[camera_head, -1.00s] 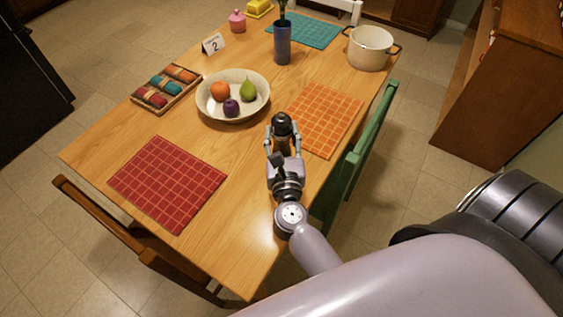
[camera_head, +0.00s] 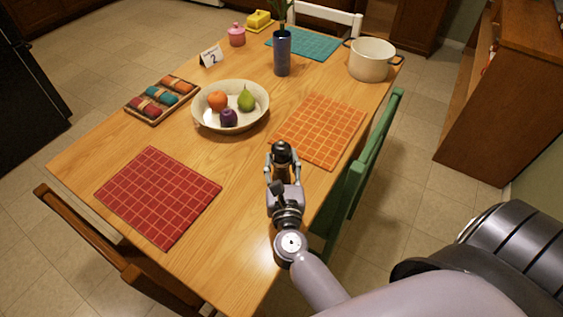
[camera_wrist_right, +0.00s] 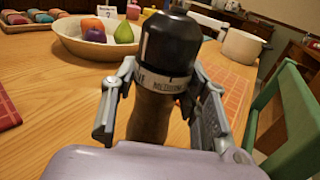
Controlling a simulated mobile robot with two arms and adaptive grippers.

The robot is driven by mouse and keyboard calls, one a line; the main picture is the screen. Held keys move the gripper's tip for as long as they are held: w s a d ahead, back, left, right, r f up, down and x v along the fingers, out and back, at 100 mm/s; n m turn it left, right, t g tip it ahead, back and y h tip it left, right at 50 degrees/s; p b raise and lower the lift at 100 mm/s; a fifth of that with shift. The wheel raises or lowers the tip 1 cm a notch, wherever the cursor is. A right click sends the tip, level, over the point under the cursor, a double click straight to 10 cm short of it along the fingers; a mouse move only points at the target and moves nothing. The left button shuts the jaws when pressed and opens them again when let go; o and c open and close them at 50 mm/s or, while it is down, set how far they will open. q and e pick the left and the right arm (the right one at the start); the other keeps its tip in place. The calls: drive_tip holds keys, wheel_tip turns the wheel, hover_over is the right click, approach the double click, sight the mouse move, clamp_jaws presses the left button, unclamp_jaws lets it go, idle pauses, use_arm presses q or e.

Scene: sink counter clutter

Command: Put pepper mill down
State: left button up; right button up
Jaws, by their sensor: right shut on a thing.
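The pepper mill (camera_head: 281,152) has a rounded black top and stands upright between the fingers of my right gripper (camera_head: 282,168). In the right wrist view the mill (camera_wrist_right: 170,50) shows a black upper part, a light band with lettering and a brown lower body. There my right gripper (camera_wrist_right: 162,95) is shut on it, one finger on each side. The mill is over the bare wood of the table (camera_head: 235,190), between the red and orange placemats. Its base is hidden, so I cannot tell whether it touches the table. My left gripper is not in view.
A fruit bowl (camera_head: 205,118) stands behind the gripper. The orange placemat (camera_head: 320,130) is to the right, the red placemat (camera_head: 157,195) to the left. A green chair (camera_head: 365,170) stands at the right edge. A blue vase (camera_head: 282,55) and white pot (camera_head: 371,62) stand farther back.

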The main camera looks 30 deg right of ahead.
drive_tip(key=o, duration=1.3)
drive_tip(key=shift+f, duration=0.1)
drive_tip(key=shift+o, duration=0.2)
drive_tip(key=shift+r, duration=0.2)
drive_tip(key=shift+s+a+f, duration=0.15)
drive_tip(key=shift+s, duration=0.15)
drive_tip(key=b+v, duration=0.2)
drive_tip(key=v, duration=0.9)
drive_tip(key=shift+s+b, duration=0.2)
drive_tip(key=shift+b, duration=0.2)
